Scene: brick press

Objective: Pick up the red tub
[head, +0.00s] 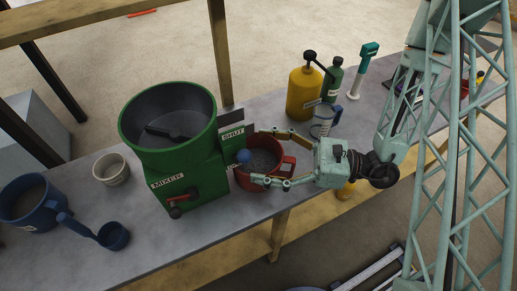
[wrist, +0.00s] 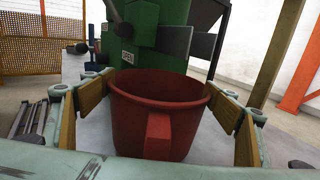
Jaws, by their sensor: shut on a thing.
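The red tub (head: 289,165) stands on the grey bench beside the green mixer (head: 190,178), under its chute side. My gripper (head: 256,156) reaches in from the right, with one finger on each side of the tub. In the wrist view the red tub (wrist: 188,132) is upright between the padded fingers (wrist: 158,100), handle toward the camera. My gripper is shut on it.
A yellow canister (head: 304,93), a green bottle (head: 334,80) and a clear jug (head: 325,122) stand behind. A pale cup (head: 111,169) and blue pot (head: 30,202) are left of the mixer.

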